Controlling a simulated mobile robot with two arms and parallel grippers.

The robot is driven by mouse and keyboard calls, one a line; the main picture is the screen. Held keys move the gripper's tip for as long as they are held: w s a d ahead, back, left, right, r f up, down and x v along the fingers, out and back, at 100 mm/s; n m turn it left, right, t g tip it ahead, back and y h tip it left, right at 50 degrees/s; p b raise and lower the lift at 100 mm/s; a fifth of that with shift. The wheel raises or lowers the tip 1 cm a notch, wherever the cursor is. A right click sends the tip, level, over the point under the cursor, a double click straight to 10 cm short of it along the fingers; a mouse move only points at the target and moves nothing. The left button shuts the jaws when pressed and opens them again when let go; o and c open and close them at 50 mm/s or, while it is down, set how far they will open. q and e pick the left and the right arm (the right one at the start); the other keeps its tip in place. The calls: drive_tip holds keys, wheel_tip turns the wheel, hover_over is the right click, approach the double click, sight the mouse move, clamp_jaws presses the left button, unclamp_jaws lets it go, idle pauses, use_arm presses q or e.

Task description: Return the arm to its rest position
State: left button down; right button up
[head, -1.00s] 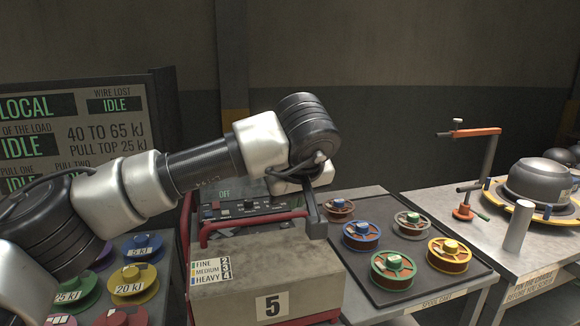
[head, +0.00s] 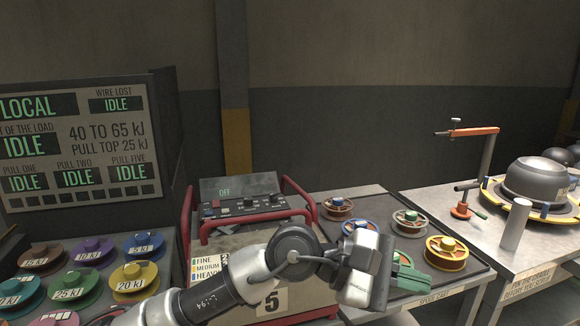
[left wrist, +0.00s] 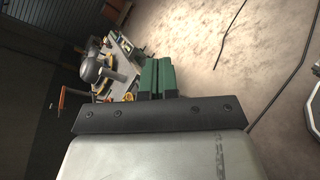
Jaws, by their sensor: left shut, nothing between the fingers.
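My left arm comes in low from the bottom left in the head view and bends in front of the grey box numbered 5. My left gripper (head: 420,284), with green fingers, is at the end of it, over the front part of the dark spool tray (head: 477,270). The left wrist view shows the two green fingers (left wrist: 157,65) side by side, shut with nothing between them. My wrist hides part of the tray and some spools. My right gripper is not in view.
A red-framed control unit (head: 243,207) stands behind my arm. Coloured spools, such as a yellow one (head: 447,254), sit on the tray. Labelled discs (head: 135,282) lie at left below the status board (head: 80,140). A bench with a grey pot (head: 537,180) is at right.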

use_arm(q)
drive_tip(key=w+a+r+n+t+h, duration=0.1)
drive_tip(key=w+a+n+t+h, duration=0.15)
drive_tip(key=a+n+t, duration=0.7)
drive_tip(key=w+a+r+n+t+h, duration=0.1)
drive_tip(key=w+a+n+t, duration=0.2)
drive_tip(key=n+t, duration=1.25)
drive_tip(key=a+f+n+g+y, duration=0.3)
drive_tip(key=a+f+n+y, duration=0.55)
drive_tip(key=n, duration=0.55)
drive_tip(key=a+f+n+g+y, duration=0.2)
drive_tip(key=a+f+n+y, duration=0.65)
drive_tip(key=n, duration=0.55)
drive_tip(key=s+a+f+n+g+y, duration=0.1)
drive_tip(key=s+a+f+n+g, duration=0.5)
drive_tip(key=s+f, duration=0.5)
drive_tip(key=s+a+f+n+g+y, duration=0.1)
drive_tip(key=s+a+f+n+g, duration=0.15)
drive_tip(key=s+f+g, duration=0.8)
wheel_tip(320, 180, down, 21)
drive_tip(key=s+d+t, duration=0.1)
drive_tip(key=s+t, duration=0.1)
drive_tip(key=s+a+f+g, duration=0.2)
drive_tip(key=s+f, duration=1.4)
drive_tip(key=f, duration=0.2)
drive_tip(key=shift+s+a+f, duration=0.3)
drive_tip(key=shift+s+a, duration=0.05)
drive_tip(key=shift+s, duration=0.05)
